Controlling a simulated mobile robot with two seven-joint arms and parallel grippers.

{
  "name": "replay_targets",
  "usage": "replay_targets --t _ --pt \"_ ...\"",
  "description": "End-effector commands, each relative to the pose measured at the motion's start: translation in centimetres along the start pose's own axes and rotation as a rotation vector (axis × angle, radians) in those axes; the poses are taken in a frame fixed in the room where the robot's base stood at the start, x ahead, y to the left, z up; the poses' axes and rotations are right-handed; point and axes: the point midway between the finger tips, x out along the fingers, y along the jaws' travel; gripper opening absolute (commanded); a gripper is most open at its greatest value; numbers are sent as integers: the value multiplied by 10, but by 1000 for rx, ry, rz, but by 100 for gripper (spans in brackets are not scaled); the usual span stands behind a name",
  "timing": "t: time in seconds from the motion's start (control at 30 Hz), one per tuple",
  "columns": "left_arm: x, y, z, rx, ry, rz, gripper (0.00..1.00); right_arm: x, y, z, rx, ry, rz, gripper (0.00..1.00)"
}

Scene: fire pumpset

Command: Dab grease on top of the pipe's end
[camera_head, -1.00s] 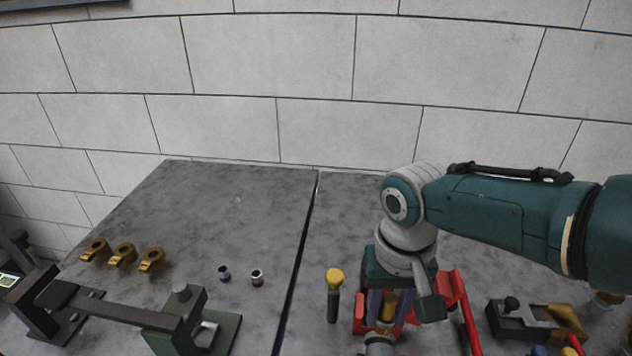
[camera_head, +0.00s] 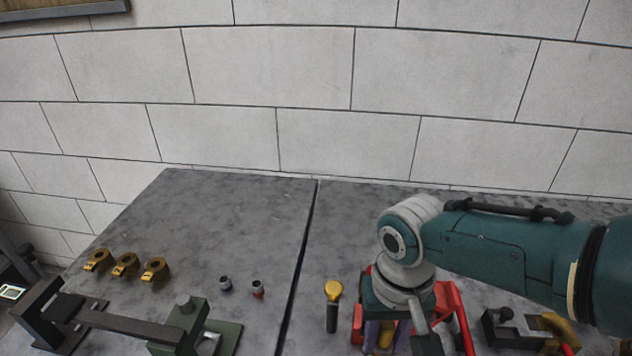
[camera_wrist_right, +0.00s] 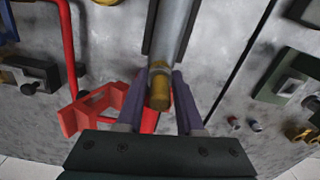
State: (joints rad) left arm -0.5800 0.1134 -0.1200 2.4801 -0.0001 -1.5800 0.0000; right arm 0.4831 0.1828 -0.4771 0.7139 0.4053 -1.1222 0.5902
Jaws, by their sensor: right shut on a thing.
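My right gripper (camera_head: 386,342) is low at the bottom edge of the head view, pointing down, partly cut off. In the wrist view its two purple fingers (camera_wrist_right: 159,80) are shut on a brass-coloured cylindrical piece (camera_wrist_right: 158,94). This piece lines up with the end of a grey pipe (camera_wrist_right: 175,32) running away between dark rails. I cannot tell whether the two touch or are joined. No grease can be made out. My left gripper is not in view.
A red frame (camera_head: 449,304) stands close around my right gripper. A yellow-topped, dark-handled tool (camera_head: 332,304) stands to its left. A dark block fixture (camera_head: 511,330) is at right. Several brass fittings (camera_head: 126,264), two small cylinders and a green clamp (camera_head: 186,327) are at left. The table's back is clear.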

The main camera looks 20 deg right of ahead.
Motion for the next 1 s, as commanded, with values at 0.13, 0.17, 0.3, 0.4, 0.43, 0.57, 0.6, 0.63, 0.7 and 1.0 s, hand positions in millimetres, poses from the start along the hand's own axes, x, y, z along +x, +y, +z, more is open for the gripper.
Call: replay_targets --t 0.13,0.17,0.3,0.4,0.43,0.57,0.6,0.63,0.7,1.0 --pt "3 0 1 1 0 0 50 1 0 -3 1 1 0 0" --pt "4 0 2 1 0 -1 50 1 1 -4 1 1 1 0" --pt "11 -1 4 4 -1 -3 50 2 2 -11 2 2 1 0" --pt "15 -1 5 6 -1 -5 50 2 2 -16 1 1 1 0" --pt "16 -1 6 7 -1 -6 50 2 2 -18 1 1 1 0" --pt "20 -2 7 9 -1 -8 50 2 3 -23 1 0 0 0" --pt "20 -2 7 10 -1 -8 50 1 3 -24 2 0 0 0" --pt "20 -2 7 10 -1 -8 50 1 3 -24 1 0 0 0" --pt "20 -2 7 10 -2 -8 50 0 4 -24 1 0 0 0" --pt "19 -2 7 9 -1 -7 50 0 4 -24 1 0 0 0"
